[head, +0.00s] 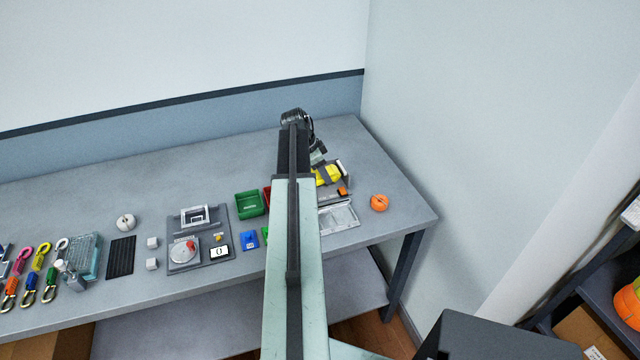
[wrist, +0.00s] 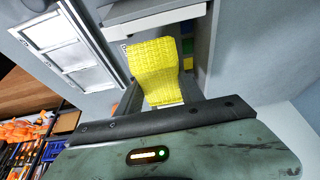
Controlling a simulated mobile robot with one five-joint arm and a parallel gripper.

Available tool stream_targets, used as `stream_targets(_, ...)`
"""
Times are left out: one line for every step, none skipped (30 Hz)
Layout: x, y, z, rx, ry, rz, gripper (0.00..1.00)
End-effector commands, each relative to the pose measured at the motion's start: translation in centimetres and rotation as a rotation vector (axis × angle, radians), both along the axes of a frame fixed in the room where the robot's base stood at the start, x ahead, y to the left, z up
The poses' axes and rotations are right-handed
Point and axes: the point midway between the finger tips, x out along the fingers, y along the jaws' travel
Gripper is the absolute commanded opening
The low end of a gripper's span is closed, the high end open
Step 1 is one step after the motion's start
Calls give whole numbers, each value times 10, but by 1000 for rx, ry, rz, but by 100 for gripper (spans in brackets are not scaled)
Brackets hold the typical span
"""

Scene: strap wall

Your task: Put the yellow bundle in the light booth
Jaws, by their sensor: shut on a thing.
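The yellow bundle (wrist: 155,62), a woven strap-like roll, stands out from my gripper (head: 320,160) in the wrist view. My gripper is shut on it; the fingertips are mostly hidden. In the head view, yellow (head: 328,175) shows just below the gripper, right of my arm. A grey box-like thing with a pale edge (wrist: 155,16) is close beyond the bundle in the wrist view. It looks like the light booth, but my arm hides much of that area in the head view. I cannot tell whether the bundle is inside it or touching it.
A pale framed tray (head: 338,217) lies just in front, with an orange pumpkin (head: 379,203) to its right. A green bin (head: 249,204) is left of my arm. A grey scale station (head: 186,253) and several coloured straps stand farther left. The wall rises behind the table.

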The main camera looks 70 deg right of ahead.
Motion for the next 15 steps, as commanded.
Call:
stream_targets(2,-2,0,0,0,0,4)
stream_targets(4,-4,-1,0,0,0,4)
stream_targets(8,-9,-1,0,0,1,4)
stream_targets(7,-7,-11,0,0,0,4)
stream_targets(6,-6,-19,0,0,0,4)
stream_targets(6,-6,-28,0,0,0,4)
stream_targets(6,-5,-33,0,0,0,4)
stream_targets(6,-5,-38,0,0,0,4)
stream_targets(6,-5,-41,0,0,0,4)
stream_targets(6,-5,-41,0,0,0,4)
stream_targets(6,-5,-40,0,0,0,4)
stream_targets(6,-5,-38,0,0,0,4)
stream_targets(6,-5,-36,0,0,0,4)
stream_targets(6,-5,-36,0,0,0,4)
stream_targets(6,-5,-36,0,0,0,4)
